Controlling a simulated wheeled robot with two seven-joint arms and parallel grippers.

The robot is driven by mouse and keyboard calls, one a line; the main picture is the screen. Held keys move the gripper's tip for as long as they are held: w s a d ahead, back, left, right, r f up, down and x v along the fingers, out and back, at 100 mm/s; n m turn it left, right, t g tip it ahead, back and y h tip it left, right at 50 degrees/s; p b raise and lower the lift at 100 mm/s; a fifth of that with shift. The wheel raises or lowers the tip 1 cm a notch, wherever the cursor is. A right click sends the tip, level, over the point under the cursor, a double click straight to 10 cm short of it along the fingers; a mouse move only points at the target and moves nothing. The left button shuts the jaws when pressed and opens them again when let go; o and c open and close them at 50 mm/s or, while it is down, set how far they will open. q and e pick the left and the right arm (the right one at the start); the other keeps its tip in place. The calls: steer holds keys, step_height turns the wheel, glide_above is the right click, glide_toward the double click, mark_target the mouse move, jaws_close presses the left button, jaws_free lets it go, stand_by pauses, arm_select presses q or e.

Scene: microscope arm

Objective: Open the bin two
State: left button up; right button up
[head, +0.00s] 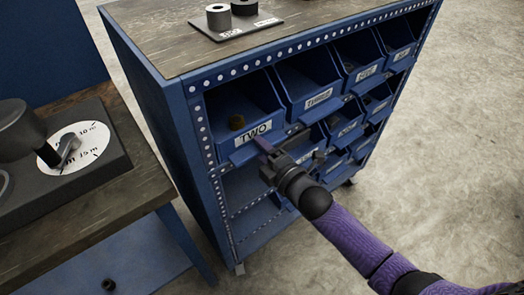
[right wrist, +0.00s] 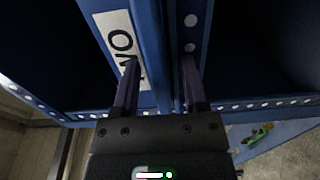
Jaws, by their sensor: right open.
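Bin two (head: 232,105) is a blue open-topped bin at the left end of the top row in the blue rack. Its white label (head: 254,133) reads TWO, and a small dark round item (head: 236,122) lies inside it. My right gripper (head: 270,146) is at the bin's front, just below the label. In the right wrist view, its two purple fingers (right wrist: 160,85) are apart. The left one overlaps the TWO label (right wrist: 122,43), and a blue edge runs between them. Whether they touch it I cannot tell. My left gripper is not in view.
Several more labelled bins fill the rack (head: 190,150) to the right and below. A tray (head: 237,27) with cylinders sits on its top. A table (head: 130,185) with a grey dial device (head: 105,165) stands at left. Floor (head: 450,150) at right is clear.

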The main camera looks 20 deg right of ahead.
jaws_close()
stand_by(1.4)
